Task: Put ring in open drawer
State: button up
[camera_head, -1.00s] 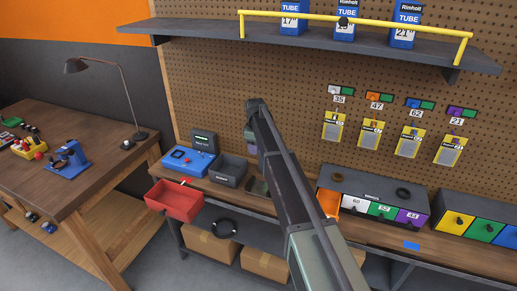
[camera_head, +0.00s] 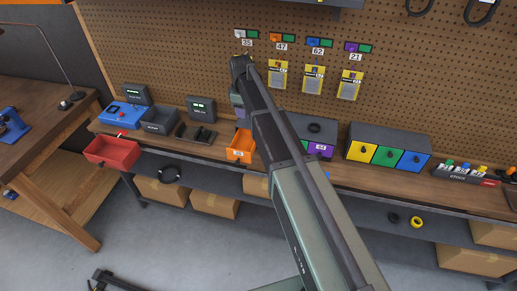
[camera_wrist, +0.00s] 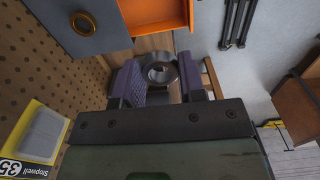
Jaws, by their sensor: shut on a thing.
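In the wrist view, my gripper (camera_wrist: 162,82) has its purple fingers closed on a dark grey ring (camera_wrist: 160,69). The open orange drawer (camera_wrist: 158,14) shows just beyond the ring at the top of that view. In the head view, my gripper (camera_head: 238,111) is partly hidden behind my arm, and the held ring cannot be made out. The orange drawer (camera_head: 239,147) is pulled out of the grey drawer unit (camera_head: 330,136), below and close to the gripper. My arm covers part of the unit.
Another ring (camera_head: 315,127) lies on the drawer unit's top; the wrist view shows it with an orange inner edge (camera_wrist: 83,23). A pegboard with hanging packets (camera_head: 313,80) stands behind. A red bin (camera_head: 111,151) and a second drawer unit (camera_head: 387,147) flank the area.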

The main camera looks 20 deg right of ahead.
jog(key=b, duration=1.6)
send_over(244, 147)
jog(key=s, duration=0.2)
jog(key=f, duration=1.6)
jog(key=shift+a, duration=0.35)
notch_tip(244, 147, down, 5)
jog(key=b, duration=0.4)
jog(key=shift+r, duration=0.2)
jog(key=shift+s+r, duration=0.1)
jog(key=shift+r, duration=0.2)
jog(key=shift+f, duration=0.3)
jog(key=o, duration=1)
jog(key=shift+r, duration=0.1)
notch_tip(244, 147, up, 13)
jog(key=p, duration=1.2)
jog(key=shift+f, duration=0.2)
